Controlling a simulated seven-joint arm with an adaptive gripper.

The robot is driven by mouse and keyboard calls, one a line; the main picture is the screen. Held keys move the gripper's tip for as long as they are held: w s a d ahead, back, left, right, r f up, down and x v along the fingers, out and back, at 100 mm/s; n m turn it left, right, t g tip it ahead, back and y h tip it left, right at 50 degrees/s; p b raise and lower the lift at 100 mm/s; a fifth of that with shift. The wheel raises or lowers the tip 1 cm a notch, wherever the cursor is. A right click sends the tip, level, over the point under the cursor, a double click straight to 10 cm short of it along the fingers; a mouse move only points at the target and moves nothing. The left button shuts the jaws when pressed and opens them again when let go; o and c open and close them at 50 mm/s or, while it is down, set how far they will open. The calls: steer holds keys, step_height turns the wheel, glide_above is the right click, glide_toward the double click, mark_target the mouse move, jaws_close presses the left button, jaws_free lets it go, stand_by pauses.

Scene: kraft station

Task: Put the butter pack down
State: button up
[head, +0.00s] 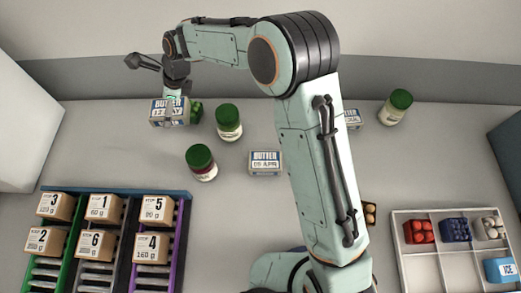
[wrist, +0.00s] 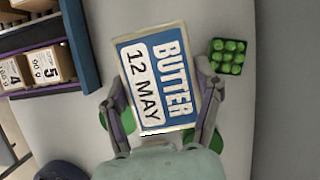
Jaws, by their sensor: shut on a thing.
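My gripper (head: 172,97) is at the far left of the table in the head view, pointing down, shut on a butter pack (head: 158,115). The wrist view shows this pack (wrist: 155,82), blue and white, reading "BUTTER 12 MAY", between the two fingers of my gripper (wrist: 158,92). I cannot tell whether its underside touches the table. A second butter pack (head: 266,163), marked "05 APR", lies on the table in the middle. A third pack (head: 353,119) is partly hidden behind my arm.
A green pack (head: 196,111) is close right of the held butter. Green-capped jars stand nearby (head: 228,122), (head: 201,163) and at the right (head: 395,106). A rack (head: 185,193) of numbered boxes is front left. A divided tray (head: 398,246) is front right.

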steer(key=d, duration=2.9)
steer(key=s+d+m, duration=0.1)
steer(key=s+d, duration=0.5)
steer(key=d, duration=0.3)
step_height(320, 180, down, 14)
steer(key=shift+d+r, duration=0.1)
steer(key=shift+r, duration=0.05)
steer(key=shift+f, duration=0.45)
steer(key=o, duration=1.2)
steer(key=shift+f, duration=0.1)
steer(key=shift+o, duration=0.2)
